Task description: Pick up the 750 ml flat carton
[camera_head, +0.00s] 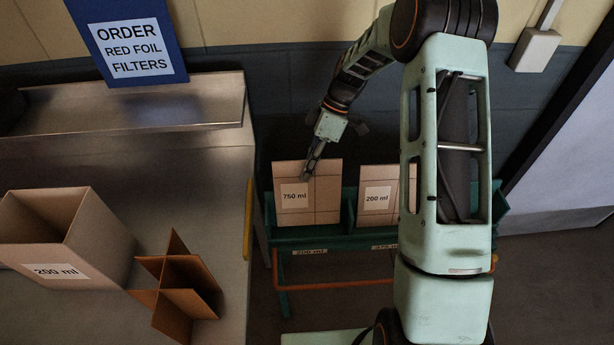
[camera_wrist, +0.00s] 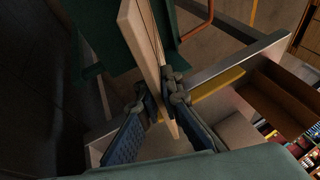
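The 750 ml flat carton (camera_head: 310,205) is a tan board with a white label, standing nearly upright in the left slot of the green rack. My gripper (camera_head: 309,170) is at its upper part in the head view. In the wrist view the carton (camera_wrist: 142,40) shows nearly edge-on between the two fingers of my gripper (camera_wrist: 158,98). One finger lies against each face, with no clear gap, so it looks shut on the carton. The carton's lower edge is hidden behind the rack's front.
The green rack (camera_head: 335,237) also holds a 200 ml flat carton (camera_head: 377,212), partly hidden by my arm. At left, a metal table (camera_head: 190,165) bears an open 200 ml box (camera_head: 95,240) and a brown divider (camera_head: 178,290).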

